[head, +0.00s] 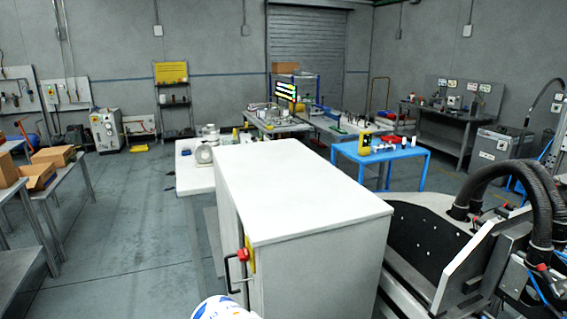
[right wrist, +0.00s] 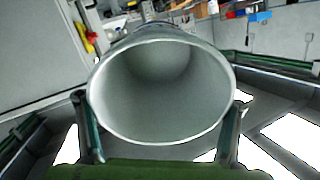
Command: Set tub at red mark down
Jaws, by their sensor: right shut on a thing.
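A pale grey, round, hollow tub (right wrist: 160,134) fills the middle of the right wrist view. Its open mouth faces the camera and its inside looks empty. My right gripper (right wrist: 160,100) is shut on it, with one dark finger on each side of the rim. The outside and far end of the tub are mostly hidden. I cannot make out a red mark for the tub in either view. My left gripper is not in view.
A white-topped cabinet (head: 300,190) stands close in front, with a red-knobbed handle (head: 243,254) on its side. A blue table (head: 380,155) with small items stands behind it, right. The floor (head: 120,220) at left is clear.

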